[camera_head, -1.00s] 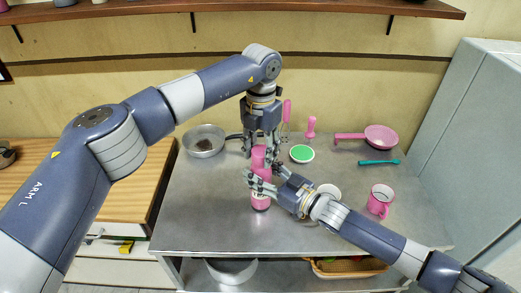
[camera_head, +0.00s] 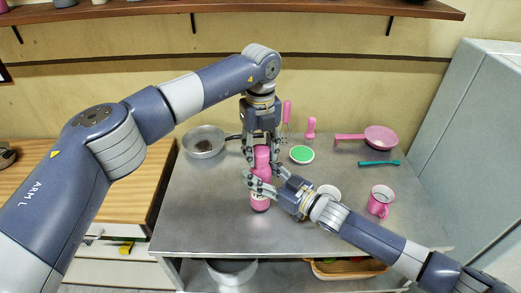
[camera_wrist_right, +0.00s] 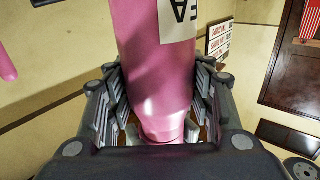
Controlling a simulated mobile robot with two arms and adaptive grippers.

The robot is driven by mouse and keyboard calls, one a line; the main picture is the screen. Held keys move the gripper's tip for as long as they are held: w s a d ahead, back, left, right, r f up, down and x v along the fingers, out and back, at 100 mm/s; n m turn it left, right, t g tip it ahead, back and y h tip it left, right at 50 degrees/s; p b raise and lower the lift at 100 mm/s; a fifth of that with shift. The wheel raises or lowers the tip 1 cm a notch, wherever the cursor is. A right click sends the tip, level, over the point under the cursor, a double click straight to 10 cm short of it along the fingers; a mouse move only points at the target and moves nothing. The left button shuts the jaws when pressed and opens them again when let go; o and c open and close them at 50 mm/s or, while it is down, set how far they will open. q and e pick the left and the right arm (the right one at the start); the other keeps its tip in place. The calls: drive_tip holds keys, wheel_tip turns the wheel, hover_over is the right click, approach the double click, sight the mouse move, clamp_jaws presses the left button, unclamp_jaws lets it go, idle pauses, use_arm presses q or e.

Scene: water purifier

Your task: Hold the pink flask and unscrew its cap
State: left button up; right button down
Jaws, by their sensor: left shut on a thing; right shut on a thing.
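The pink flask (camera_head: 260,203) stands upright on the metal table, with a pale label partly covered by fingers. My right gripper (camera_head: 259,183) comes from the right and is shut around its body. In the right wrist view the flask (camera_wrist_right: 155,70) fills the space between the fingers of my right gripper (camera_wrist_right: 160,118). My left gripper (camera_head: 262,158) points down from above, its fingers shut on the pink cap (camera_head: 262,153) at the flask's top. The fingers partly hide the cap, and I cannot tell whether it has turned on the neck.
A grey pan (camera_head: 204,141) is at the back left of the table (camera_head: 205,215). A green-topped round dish (camera_head: 302,154), a pink pan (camera_head: 381,138), a teal utensil (camera_head: 379,162), a white round item (camera_head: 329,191) and a pink mug (camera_head: 380,200) are to the right. The front left is clear.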

sight(260, 150)
use_arm(q)
drive_tip(key=shift+r, duration=0.2)
use_arm(e)
drive_tip(key=shift+r, duration=0.1)
use_arm(q)
drive_tip(key=shift+r, duration=0.9)
drive_tip(key=shift+r, duration=2.05)
use_arm(e)
drive_tip(key=c, duration=0.6)
unclamp_jaws()
drive_tip(key=shift+c, duration=0.2)
